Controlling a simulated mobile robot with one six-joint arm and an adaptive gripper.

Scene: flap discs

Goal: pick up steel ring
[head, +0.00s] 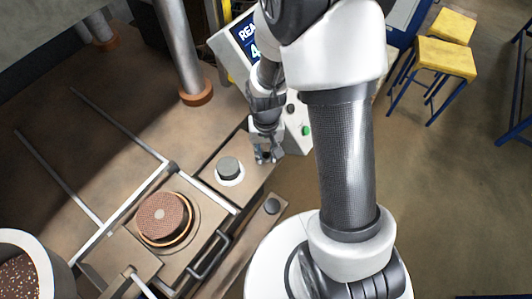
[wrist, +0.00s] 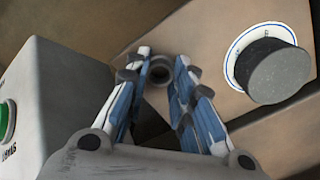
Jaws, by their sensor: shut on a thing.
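My gripper (wrist: 162,65) is shut on the steel ring (wrist: 160,72), which shows as a small dark round ring between the fingertips in the wrist view. The ring is at the edge of a tan plate; I cannot tell whether it still touches the plate. In the head view my gripper (head: 266,158) points down just right of a grey knob. The ring cannot be made out clearly there.
The grey knob (head: 228,168) with a white dial also shows close right in the wrist view (wrist: 278,75). A control box (wrist: 55,105) stands close left. A brown flap disc (head: 160,218) lies on a fixture. A white-rimmed bin (head: 52,250) stands lower left.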

